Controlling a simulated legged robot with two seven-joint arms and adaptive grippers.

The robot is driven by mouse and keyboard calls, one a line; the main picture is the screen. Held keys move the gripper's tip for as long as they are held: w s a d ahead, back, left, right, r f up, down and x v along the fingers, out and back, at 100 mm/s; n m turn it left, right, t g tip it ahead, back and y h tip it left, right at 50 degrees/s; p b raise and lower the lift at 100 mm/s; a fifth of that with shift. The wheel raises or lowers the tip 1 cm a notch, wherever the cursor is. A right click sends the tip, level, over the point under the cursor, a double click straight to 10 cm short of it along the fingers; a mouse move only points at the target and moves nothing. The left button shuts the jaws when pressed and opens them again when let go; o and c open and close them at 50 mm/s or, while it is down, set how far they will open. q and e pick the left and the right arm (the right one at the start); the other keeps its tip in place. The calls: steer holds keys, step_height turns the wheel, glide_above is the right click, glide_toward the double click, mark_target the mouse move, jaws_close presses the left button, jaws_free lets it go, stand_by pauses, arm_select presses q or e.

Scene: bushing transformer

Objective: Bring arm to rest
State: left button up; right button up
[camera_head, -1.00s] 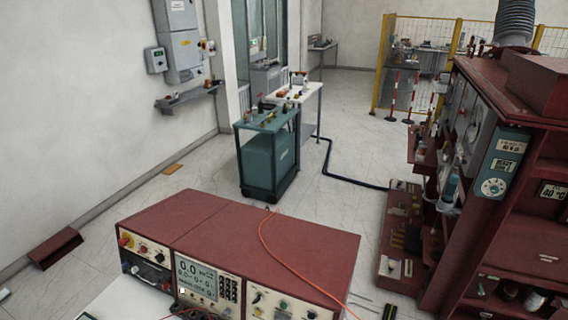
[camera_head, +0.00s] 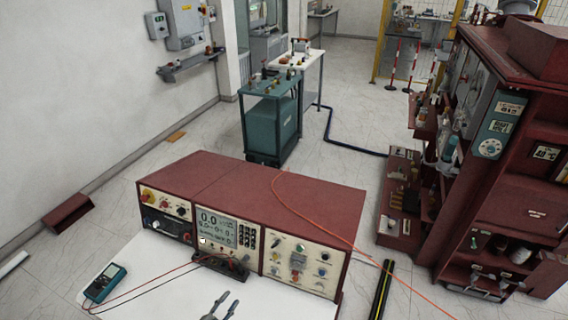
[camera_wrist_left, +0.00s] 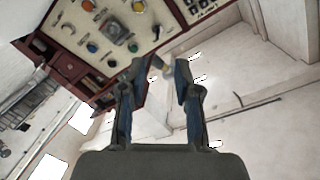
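My left gripper (camera_head: 228,301) shows at the bottom edge of the head view, over the white tabletop (camera_head: 150,275) in front of the dark red instrument console (camera_head: 250,195). In the left wrist view its two fingers (camera_wrist_left: 157,75) stand apart with nothing held between them. The console's panel of knobs and coloured buttons (camera_wrist_left: 115,30) shows beyond the fingertips there. The rest of the left arm is out of the head view. My right gripper is in neither view.
A teal multimeter (camera_head: 105,283) with red and black leads lies on the tabletop's left. An orange cable (camera_head: 345,240) runs over the console. A tall dark red cabinet (camera_head: 500,190) stands at right, a teal cart (camera_head: 271,125) behind. The floor between is mostly clear.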

arm_select(q)
steer(key=s+a+f+n+g+y, duration=0.2)
steer(key=s+n+g+y, duration=0.3)
steer(key=s, duration=0.9)
steer(key=s+a+f+n+g+y, duration=0.15)
steer(key=s+n+g, duration=0.5)
steer(key=s, duration=0.65)
step_height(320, 180, down, 26)
steer(key=g+b, duration=0.1)
steer(key=b, duration=0.1)
steer(key=s+a+f+m+g+b, duration=0.1)
steer(key=s+a+f, duration=0.2)
steer(key=s+f, duration=1.6)
steer(key=shift+s+f+y, duration=0.15)
steer(key=shift+f+y, duration=0.3)
steer(key=shift+f, duration=0.3)
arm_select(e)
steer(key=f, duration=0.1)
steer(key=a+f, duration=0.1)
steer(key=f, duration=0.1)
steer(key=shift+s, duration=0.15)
arm_select(q)
steer(key=shift+g, duration=0.25)
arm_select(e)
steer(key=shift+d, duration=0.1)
